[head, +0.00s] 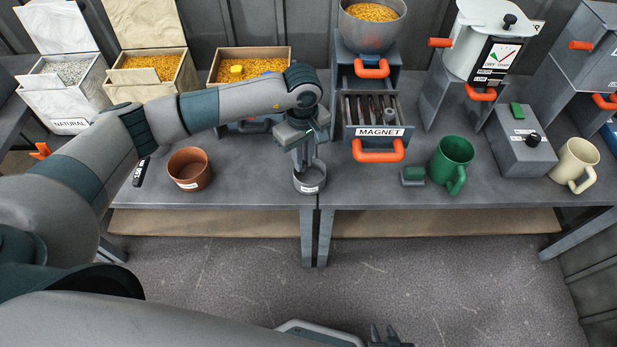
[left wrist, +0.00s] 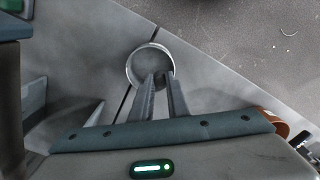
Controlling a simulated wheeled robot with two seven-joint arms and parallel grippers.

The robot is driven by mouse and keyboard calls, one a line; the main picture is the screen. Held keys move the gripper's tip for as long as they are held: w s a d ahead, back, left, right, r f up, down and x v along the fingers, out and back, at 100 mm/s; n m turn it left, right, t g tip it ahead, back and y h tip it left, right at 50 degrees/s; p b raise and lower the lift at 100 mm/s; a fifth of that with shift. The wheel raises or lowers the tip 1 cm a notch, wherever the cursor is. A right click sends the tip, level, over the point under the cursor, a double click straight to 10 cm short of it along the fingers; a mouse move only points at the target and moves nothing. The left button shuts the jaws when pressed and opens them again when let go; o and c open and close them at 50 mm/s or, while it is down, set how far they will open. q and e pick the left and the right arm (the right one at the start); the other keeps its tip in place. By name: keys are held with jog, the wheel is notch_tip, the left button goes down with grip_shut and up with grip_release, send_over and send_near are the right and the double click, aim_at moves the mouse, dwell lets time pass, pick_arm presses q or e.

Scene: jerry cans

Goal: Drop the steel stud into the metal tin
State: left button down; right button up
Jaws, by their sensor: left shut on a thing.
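The metal tin (head: 311,187) is a small round grey cup with a white label, near the front edge of the table. It also shows in the left wrist view (left wrist: 131,63), where I look down into it. My left gripper (head: 308,166) points down right over the tin, its fingertips at or just inside the mouth. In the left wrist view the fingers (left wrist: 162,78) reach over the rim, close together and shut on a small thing. The steel stud is hidden between the fingertips. My right gripper (head: 386,338) shows only partly at the bottom edge.
A brown pot (head: 190,169) stands left of the tin. The magnet drawer (head: 378,130) stands open behind, with an orange handle. Bins of grains line the back left.

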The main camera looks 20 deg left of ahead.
pick_arm(q)
jog(key=shift+f, duration=0.95)
pick_arm(e)
jog(key=shift+s+d+f+g, duration=0.2)
jog(key=shift+d+f+g, duration=0.1)
pick_arm(q)
jog(key=c, duration=1.6)
grip_release()
jog(key=shift+c, duration=0.2)
jog(key=shift+r, duration=0.1)
